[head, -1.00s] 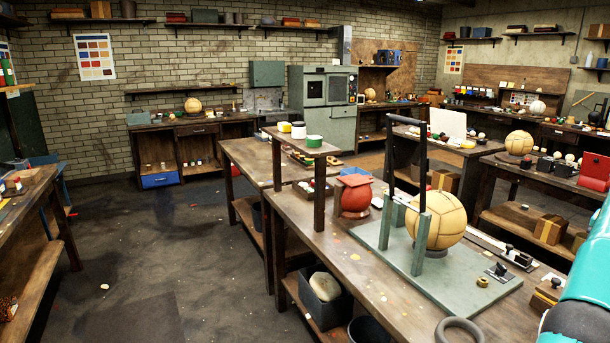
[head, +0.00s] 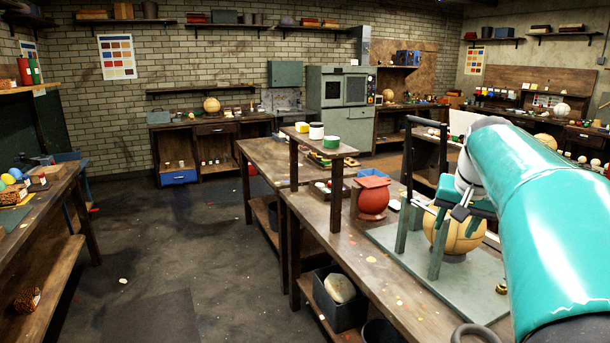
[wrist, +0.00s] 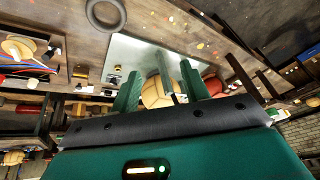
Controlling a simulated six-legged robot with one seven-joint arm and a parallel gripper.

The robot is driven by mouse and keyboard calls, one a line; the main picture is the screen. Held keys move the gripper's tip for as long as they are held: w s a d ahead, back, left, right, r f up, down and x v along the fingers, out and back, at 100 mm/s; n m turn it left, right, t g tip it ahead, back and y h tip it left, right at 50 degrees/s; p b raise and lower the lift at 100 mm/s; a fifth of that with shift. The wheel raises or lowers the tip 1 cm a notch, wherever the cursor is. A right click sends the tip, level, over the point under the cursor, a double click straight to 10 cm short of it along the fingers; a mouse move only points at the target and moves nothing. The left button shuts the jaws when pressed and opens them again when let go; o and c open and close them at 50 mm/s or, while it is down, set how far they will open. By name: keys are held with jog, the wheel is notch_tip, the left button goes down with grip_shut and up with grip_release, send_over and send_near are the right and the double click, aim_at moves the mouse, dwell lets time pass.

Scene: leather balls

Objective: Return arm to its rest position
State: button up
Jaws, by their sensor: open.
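My teal arm reaches in from the right in the head view. My gripper (head: 446,207) is open, in front of the stand's upper part and overlapping the top of the tan leather ball (head: 456,240). The gripper's green fingers also show in the wrist view (wrist: 160,88), with the ball (wrist: 152,95) partly visible between them. Nothing is seen held. The ball sits on a grey-green board (head: 478,285) with an upright frame (head: 405,205). My arm hides much of the board's right side.
A grey ring (head: 476,334) lies at the near edge. Open floor (head: 185,250) lies left of the bench.

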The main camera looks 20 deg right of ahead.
jog(key=s+a+f+n, duration=0.2)
jog(key=s+a+f, duration=0.2)
jog(key=a, duration=0.5)
jog(key=s+a+f+n+t+y, duration=0.1)
jog(key=s+a+f+n, duration=0.2)
jog(key=a, duration=0.7)
jog(key=s+a+f+n+y, duration=0.1)
jog(key=s+a+f+n, duration=0.2)
jog(key=s+a+f, duration=0.3)
jog(key=s+a, duration=0.3)
jog(key=a, duration=0.1)
jog(key=shift+f, duration=0.3)
jog(key=shift+s, duration=0.1)
